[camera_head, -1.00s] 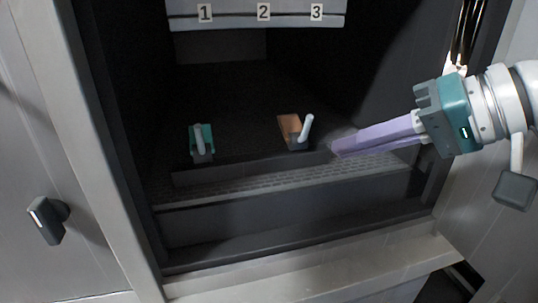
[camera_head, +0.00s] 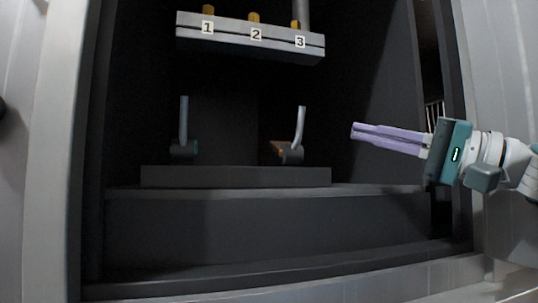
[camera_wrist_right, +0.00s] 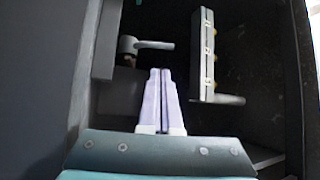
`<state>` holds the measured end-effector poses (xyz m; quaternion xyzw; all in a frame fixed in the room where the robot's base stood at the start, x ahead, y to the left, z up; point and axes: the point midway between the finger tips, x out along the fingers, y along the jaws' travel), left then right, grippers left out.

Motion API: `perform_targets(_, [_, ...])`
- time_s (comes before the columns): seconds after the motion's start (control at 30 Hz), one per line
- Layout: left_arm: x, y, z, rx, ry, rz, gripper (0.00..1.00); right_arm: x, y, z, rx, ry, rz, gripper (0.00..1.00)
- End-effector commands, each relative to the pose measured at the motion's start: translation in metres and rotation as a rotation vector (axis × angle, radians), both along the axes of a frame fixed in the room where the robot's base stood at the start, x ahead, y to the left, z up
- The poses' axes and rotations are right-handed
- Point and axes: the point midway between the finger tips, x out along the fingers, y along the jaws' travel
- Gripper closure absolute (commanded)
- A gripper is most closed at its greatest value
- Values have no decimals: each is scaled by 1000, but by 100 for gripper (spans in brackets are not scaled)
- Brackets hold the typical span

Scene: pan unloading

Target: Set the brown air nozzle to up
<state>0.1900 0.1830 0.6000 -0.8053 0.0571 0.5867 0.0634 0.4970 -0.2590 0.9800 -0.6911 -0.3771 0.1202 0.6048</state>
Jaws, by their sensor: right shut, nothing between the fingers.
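The brown air nozzle (camera_head: 279,148) sits on the right of a low dark block inside the cabinet. Its grey lever (camera_head: 299,128) points up with a slight lean to the right. In the right wrist view the lever (camera_wrist_right: 155,45) lies sideways across the picture, beyond the fingertips. My right gripper (camera_head: 356,131) is to the right of the lever, apart from it. Its purple fingers are together and empty, and they also show in the right wrist view (camera_wrist_right: 160,74). My left gripper is out of view.
A teal nozzle (camera_head: 184,151) with an upright lever stands to the left on the block (camera_head: 235,177). A grey bar (camera_head: 230,42) numbered 1, 2 and 3 hangs above. The cabinet's side walls flank the opening.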

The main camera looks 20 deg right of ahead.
Motion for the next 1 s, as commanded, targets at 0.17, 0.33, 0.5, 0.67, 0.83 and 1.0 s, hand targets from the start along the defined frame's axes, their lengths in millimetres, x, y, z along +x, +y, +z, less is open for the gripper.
perform_targets(0.17, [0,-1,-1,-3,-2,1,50,16,17,8,0,-2,3,100])
perform_targets(0.33, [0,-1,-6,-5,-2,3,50,38,39,17,1,-1,4,100])
perform_targets(0.5, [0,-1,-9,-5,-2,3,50,56,56,24,0,1,2,100])
perform_targets(0.67, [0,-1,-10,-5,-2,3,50,65,64,27,-2,1,0,100])
perform_targets(0.83, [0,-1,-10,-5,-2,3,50,67,66,28,-4,2,0,100])
perform_targets(1.0, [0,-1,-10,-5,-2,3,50,66,65,28,-4,2,0,100])
